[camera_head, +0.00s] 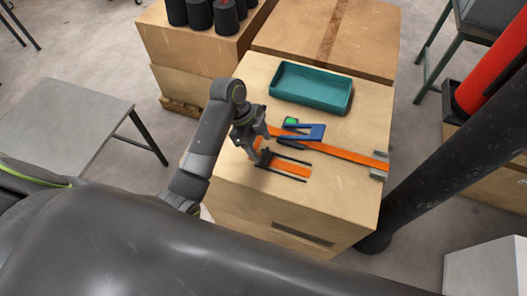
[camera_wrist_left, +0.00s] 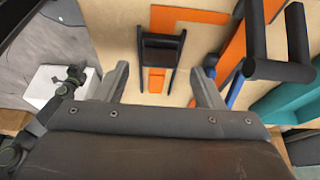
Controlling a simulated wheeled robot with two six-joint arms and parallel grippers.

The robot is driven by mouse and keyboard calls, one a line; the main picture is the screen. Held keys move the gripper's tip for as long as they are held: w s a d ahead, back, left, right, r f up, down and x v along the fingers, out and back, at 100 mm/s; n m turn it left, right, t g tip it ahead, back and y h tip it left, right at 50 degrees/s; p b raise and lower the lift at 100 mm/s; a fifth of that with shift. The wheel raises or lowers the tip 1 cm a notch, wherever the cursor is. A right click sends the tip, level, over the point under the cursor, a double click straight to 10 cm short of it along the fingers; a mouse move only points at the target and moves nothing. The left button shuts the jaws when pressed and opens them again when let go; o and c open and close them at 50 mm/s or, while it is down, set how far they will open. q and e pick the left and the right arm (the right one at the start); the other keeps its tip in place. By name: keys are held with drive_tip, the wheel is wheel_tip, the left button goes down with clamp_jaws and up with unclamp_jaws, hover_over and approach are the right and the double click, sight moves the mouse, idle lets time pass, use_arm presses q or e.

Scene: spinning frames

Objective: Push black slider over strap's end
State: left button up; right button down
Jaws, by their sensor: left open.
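A black two-pronged piece, which looks like the slider (camera_wrist_left: 162,50), lies on the box top in the left wrist view. A short orange piece (camera_wrist_left: 155,82) shows between its prongs, and a wider orange piece (camera_wrist_left: 190,19) lies beyond. In the head view its dark prongs (camera_head: 284,175) lie beside my left gripper (camera_head: 262,152). My left gripper is open, its fingers (camera_wrist_left: 163,85) apart on both sides of the slider; contact cannot be told. A long orange strap (camera_head: 340,153) runs rightwards across the box to a grey clamp (camera_head: 379,174). My right gripper is not in view.
A blue piece (camera_head: 312,132) and a green piece (camera_head: 290,121) sit by the strap. A teal tray (camera_head: 325,101) stands at the back of the box (camera_head: 345,190). A black bracket-like part (camera_wrist_left: 280,70) rises close on the right in the wrist view. The front of the box top is clear.

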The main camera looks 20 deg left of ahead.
sight(265, 156)
use_arm(q)
drive_tip(key=shift+x, duration=1.5)
